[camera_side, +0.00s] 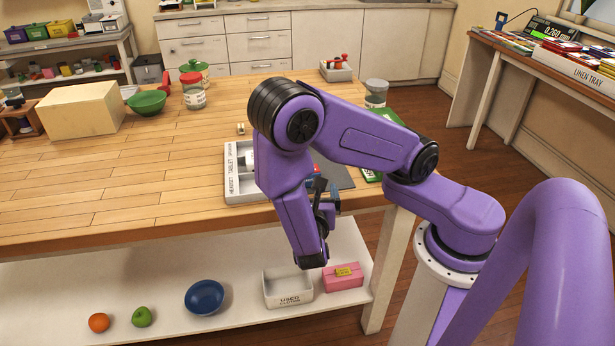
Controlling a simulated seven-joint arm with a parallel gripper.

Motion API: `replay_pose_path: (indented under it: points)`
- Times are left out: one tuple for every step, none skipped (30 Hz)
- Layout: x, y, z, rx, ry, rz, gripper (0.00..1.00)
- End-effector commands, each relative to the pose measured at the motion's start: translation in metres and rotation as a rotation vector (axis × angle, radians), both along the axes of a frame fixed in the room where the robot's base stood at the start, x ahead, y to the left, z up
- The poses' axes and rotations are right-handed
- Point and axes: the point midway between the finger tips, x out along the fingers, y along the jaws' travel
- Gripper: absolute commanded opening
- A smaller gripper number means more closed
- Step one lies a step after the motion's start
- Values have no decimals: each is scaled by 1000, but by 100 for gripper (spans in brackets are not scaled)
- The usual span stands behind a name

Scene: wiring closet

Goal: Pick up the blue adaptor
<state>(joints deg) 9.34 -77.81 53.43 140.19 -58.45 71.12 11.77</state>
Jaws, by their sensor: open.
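My gripper (322,190) is a small dark shape at the end of my purple arm, near the front edge of the wooden table; its jaws are open, with nothing seen held between them. Small red and blue bits (315,171) show just above the gripper, also partly covered. A grey tray (232,176) labelled for headset, tablet and speaker lies to the left, its right part hidden by my arm.
A dark mat (342,178) lies behind the gripper. A cream box (82,110), a green bowl (147,103) and jars (193,95) stand farther back. The shelf below holds a white bin (288,289), a pink box (343,277) and a blue bowl (204,297). The table's left front is clear.

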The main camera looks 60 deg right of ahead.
Motion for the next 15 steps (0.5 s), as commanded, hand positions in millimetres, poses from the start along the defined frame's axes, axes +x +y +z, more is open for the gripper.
replay_pose_path:
  points:
    - [4, -9, -2, -2, 1, -6, 100]
    - [7, -12, -3, -1, 1, -7, 100]
    - [10, -17, -4, 0, 0, -6, 100]
    - [12, -20, -5, 0, 0, -5, 100]
    - [14, -22, -5, 0, 0, -5, 100]
    - [16, -25, -6, 0, 0, -5, 100]
    - [17, -27, -6, 0, 1, -3, 100]
    - [18, -28, -7, 0, 0, -3, 100]
    - [19, -30, -7, 0, 0, -3, 100]
    - [20, -31, -7, 1, 1, -2, 100]
    - [21, -31, -8, 1, 1, -1, 100]
    - [21, -32, -8, 1, 0, -2, 100]
    - [22, -34, -8, 0, 0, -2, 100]
    - [24, -36, -8, 0, 0, -3, 100]
    - [26, -39, -9, 1, -1, -5, 100]
